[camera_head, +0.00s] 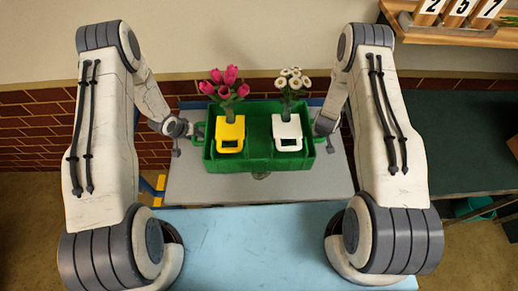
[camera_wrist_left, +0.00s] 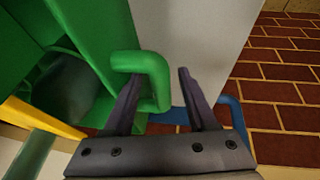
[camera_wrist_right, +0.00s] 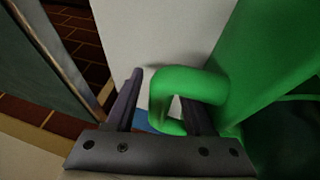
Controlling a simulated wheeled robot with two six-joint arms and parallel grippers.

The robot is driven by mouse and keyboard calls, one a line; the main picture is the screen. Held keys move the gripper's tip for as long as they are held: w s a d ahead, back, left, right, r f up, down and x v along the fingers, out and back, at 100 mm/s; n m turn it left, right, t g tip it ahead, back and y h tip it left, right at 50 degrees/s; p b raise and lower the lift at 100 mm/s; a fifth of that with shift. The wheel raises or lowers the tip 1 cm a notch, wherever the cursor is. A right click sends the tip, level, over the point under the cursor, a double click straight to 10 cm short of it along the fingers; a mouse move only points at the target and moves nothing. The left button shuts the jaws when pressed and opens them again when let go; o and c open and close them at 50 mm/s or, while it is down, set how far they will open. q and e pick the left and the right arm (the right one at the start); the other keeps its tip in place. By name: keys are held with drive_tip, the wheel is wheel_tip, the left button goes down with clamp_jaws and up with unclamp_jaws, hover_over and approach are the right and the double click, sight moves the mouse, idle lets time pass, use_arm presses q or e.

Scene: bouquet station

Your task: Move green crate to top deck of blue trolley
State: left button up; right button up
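The green crate (camera_head: 265,161) stands level over a grey deck (camera_head: 195,188) with blue frame parts (camera_head: 160,183), which looks like the blue trolley. I cannot tell whether the crate touches the deck.
A light blue surface (camera_head: 265,240) lies in front, clear between my arms. A dark green table (camera_head: 455,140) stands at right, and a wooden shelf with number cards (camera_head: 458,12) is at upper right. A brick-and-plaster wall (camera_head: 40,125) is behind.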

idle(0.4)
drive_tip(key=shift+a, duration=0.1)
use_arm(q)
drive_tip(key=v, duration=0.8)
use_arm(e)
drive_tip(key=v, duration=1.2)
